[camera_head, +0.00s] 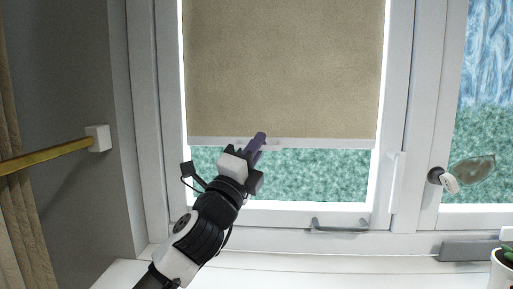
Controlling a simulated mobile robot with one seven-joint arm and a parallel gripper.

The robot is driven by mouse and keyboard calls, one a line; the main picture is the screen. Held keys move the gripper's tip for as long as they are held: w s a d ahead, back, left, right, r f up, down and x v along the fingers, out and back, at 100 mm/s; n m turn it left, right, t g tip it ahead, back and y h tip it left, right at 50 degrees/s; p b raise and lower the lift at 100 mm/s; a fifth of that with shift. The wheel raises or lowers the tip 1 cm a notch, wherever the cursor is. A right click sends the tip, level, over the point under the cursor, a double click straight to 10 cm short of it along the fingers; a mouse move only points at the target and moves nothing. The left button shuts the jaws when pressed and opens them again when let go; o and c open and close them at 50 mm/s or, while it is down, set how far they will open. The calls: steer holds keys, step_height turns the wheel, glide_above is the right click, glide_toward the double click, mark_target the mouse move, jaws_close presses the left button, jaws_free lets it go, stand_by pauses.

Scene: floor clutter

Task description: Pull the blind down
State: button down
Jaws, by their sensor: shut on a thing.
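The beige roller blind (285,70) covers the upper part of the middle window pane, and green shows through the glass below it. Its pale bottom bar (325,143) runs level across the pane. My gripper (258,140) reaches up from the lower left, and its purple fingers are shut on the bottom bar, left of the bar's middle. The fingers hide the part of the bar that they hold.
A metal handle (340,225) is on the lower window frame. A brass rod (45,157) sticks out at the left by a curtain (22,225). A potted plant (503,270) stands at the sill's right end.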

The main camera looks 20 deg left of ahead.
step_height(320, 180, down, 8)
steer(key=b, duration=0.8)
steer(key=shift+f, duration=0.15)
steer(key=c, duration=1.5)
jaws_free()
steer(key=shift+b+v, duration=2.8)
steer(key=shift+v, duration=4.1)
